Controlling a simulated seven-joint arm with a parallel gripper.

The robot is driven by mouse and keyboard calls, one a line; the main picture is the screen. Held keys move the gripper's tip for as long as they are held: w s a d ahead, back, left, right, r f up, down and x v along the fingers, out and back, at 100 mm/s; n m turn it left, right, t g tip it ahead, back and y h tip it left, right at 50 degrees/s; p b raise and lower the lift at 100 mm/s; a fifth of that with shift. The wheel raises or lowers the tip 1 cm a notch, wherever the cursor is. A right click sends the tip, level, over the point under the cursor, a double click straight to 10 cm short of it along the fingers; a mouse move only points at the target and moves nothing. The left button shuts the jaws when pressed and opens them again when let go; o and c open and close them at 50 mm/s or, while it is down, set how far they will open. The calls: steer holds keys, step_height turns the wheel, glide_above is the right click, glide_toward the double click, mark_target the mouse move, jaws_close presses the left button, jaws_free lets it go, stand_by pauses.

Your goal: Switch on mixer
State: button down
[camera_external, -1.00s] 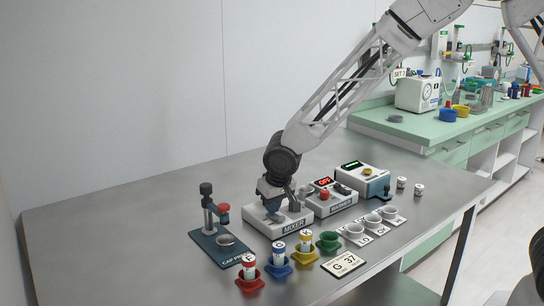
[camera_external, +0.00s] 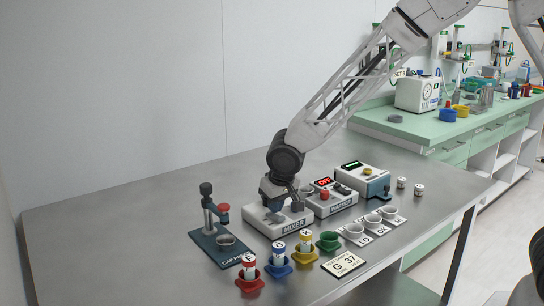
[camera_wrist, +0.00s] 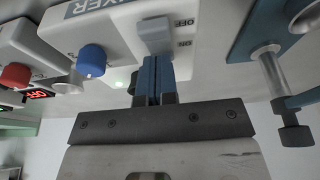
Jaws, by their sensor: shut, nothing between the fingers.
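The mixer (camera_external: 292,227) is a white box with a dark "MIXER" label, on the metal table under my gripper (camera_external: 272,206). In the wrist view the mixer (camera_wrist: 68,35) shows its label inverted, a blue knob (camera_wrist: 91,61), a small pale green light (camera_wrist: 121,84) that looks lit, and a grey rocker switch (camera_wrist: 155,35) marked OFF and ON. My gripper (camera_wrist: 158,76) has its blue fingers together, with nothing between them. The fingertips are just beside the switch's ON end; I cannot tell whether they touch it.
The warmer (camera_external: 333,205), with a red OFF display, stands just right of the mixer. The cap press (camera_external: 222,240) stands to its left. Colored cups with vials, such as the red cup (camera_external: 249,283), stand in front. The table's left part is clear.

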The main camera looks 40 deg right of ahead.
mark_target(278, 216)
step_height(278, 216, up, 14)
steer(key=shift+f, duration=0.15)
stand_by(0.5)
steer(key=shift+s+d, duration=0.1)
steer(key=s+d+r, duration=0.5)
steer(key=s+d, duration=0.3)
steer(key=d, duration=0.2)
steer(key=s+d+r, duration=0.5)
steer(key=s+d, duration=0.3)
steer(key=d, duration=0.3)
steer(key=s+d, duration=0.5)
steer(key=s, duration=0.5)
steer(key=s+d, duration=0.5)
steer(key=s, duration=0.5)
steer(key=shift+s+d+f+g, duration=0.2)
steer(key=shift+s+d+g, duration=0.1)
